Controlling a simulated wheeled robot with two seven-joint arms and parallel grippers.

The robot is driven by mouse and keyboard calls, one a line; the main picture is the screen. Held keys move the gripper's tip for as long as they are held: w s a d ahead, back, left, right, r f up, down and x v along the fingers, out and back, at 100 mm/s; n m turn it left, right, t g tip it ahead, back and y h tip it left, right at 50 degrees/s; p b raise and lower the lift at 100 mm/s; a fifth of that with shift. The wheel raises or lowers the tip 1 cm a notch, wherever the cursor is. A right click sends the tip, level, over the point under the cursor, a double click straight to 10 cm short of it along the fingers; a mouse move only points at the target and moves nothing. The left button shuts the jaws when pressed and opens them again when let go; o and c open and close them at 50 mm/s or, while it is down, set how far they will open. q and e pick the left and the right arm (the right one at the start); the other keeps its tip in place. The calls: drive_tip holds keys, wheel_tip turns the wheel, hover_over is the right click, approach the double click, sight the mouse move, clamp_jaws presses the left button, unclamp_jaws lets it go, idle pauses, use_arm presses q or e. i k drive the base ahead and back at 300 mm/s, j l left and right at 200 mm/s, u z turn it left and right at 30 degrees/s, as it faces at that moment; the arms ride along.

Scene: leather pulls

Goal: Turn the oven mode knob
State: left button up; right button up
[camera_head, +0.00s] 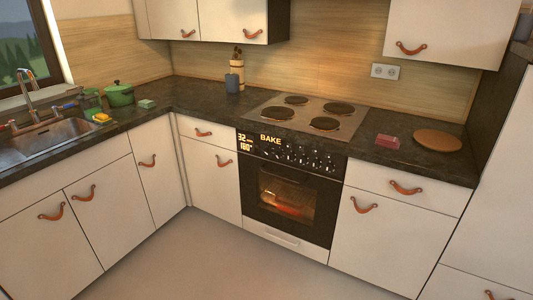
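The black oven (285,192) is built into the cabinets below the cooktop, and its door is shut with an orange glow inside. Its control panel (290,150) shows a lit display reading "BAKE", with "180°" at its left. Several small dark knobs with light marks sit in a row on the panel; the picture is too small to tell which is the mode knob (290,155) or its exact setting. Neither of my grippers is in view.
A cooktop (307,116) with several dark hotplates lies above the oven. The dark countertop (210,104) carries a green pot (119,94), a utensil holder (237,74), a reddish block (387,142) and a round wooden board (437,140). The floor (215,255) in front is clear.

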sight(268, 150)
drive_tip(key=i+j+z, duration=0.15)
drive_tip(key=i+j, duration=0.2)
drive_tip(key=i+j+z, duration=0.15)
drive_tip(key=i+j, duration=0.2)
drive_tip(key=i+j+z, duration=0.15)
drive_tip(key=i+j, duration=0.2)
drive_tip(key=j, duration=0.15)
drive_tip(key=i+j+z, duration=0.1)
drive_tip(key=i+j, duration=0.2)
drive_tip(key=j, duration=0.2)
